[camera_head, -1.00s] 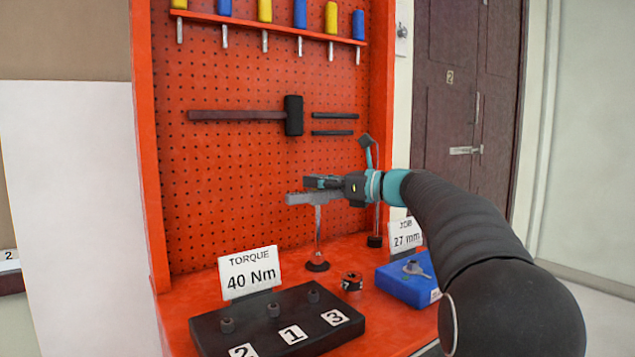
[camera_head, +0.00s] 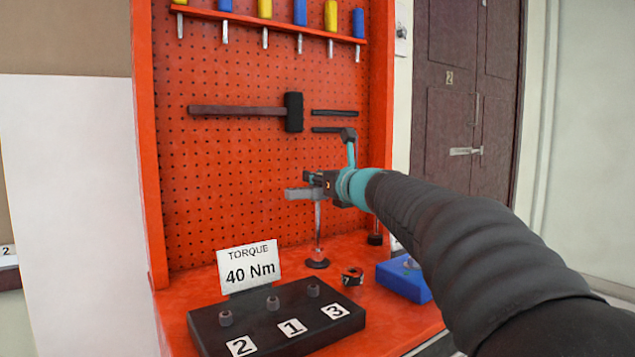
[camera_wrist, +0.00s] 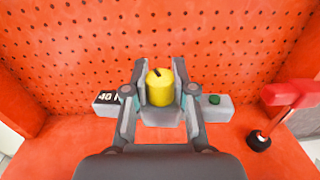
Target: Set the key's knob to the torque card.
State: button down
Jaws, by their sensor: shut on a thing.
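The key is a grey bar (camera_head: 300,193) held level on a thin stand (camera_head: 318,240) in front of the pegboard. In the wrist view, the key's yellow knob (camera_wrist: 159,87) has a dark pointer mark and sits between my fingers. My gripper (camera_wrist: 160,95) is shut on the knob; it also shows in the head view (camera_head: 318,181). The key's dark display (camera_wrist: 105,97) reads "40" and part of a letter, the rest hidden by my left finger. A green light (camera_wrist: 214,100) shows at the bar's right. The torque card (camera_head: 250,267) reads "40 Nm".
A black block (camera_head: 277,318) with several studs and labels 2, 1, 3 stands in front. A small black-and-red socket (camera_head: 352,277) and a blue box (camera_head: 402,281) lie right of the stand. My arm covers the right side.

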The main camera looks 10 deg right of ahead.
jog(key=shift+m+h, duration=0.6)
jog(key=shift+h, duration=0.3)
jog(key=shift+t+h, duration=0.3)
jog(key=c, duration=0.9)
grip_release()
jog(key=shift+v, duration=6)
